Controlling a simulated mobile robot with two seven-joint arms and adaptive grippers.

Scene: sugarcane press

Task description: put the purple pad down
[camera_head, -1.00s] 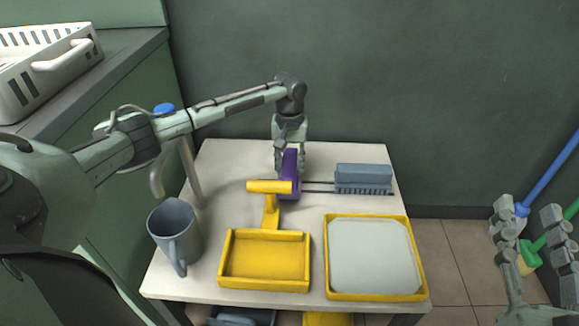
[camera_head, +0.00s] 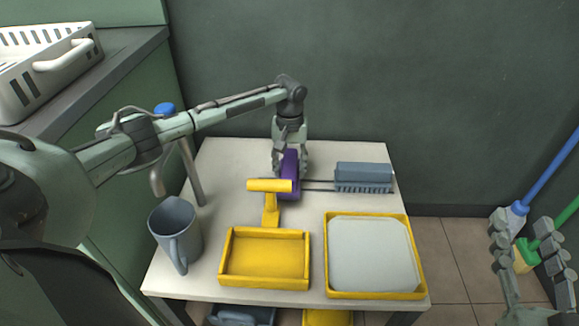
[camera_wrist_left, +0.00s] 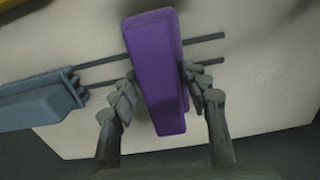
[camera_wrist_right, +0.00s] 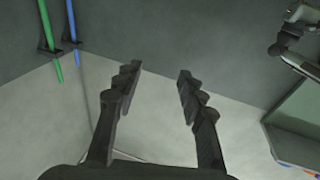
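The purple pad (camera_head: 290,182) stands on the two dark rails at the back of the white table, just behind the yellow T-handle. In the left wrist view the pad (camera_wrist_left: 157,75) lies across the rails, between the fingers. My left gripper (camera_head: 291,170) points down over the pad with one finger on each side. It looks open, with narrow gaps beside the pad; the fingertips (camera_wrist_left: 159,75) are very close to its sides. My right gripper (camera_head: 528,245) is open and empty, off the table's right side; it also shows in the right wrist view (camera_wrist_right: 158,72).
A blue-grey brush (camera_head: 363,178) sits on the rails to the right. A yellow scoop-like tray (camera_head: 265,287), a yellow-rimmed tray (camera_head: 376,297) and a grey jug (camera_head: 172,232) stand in front. A metal post (camera_head: 191,172) rises at the left. Blue and green poles (camera_head: 550,165) lean at the right.

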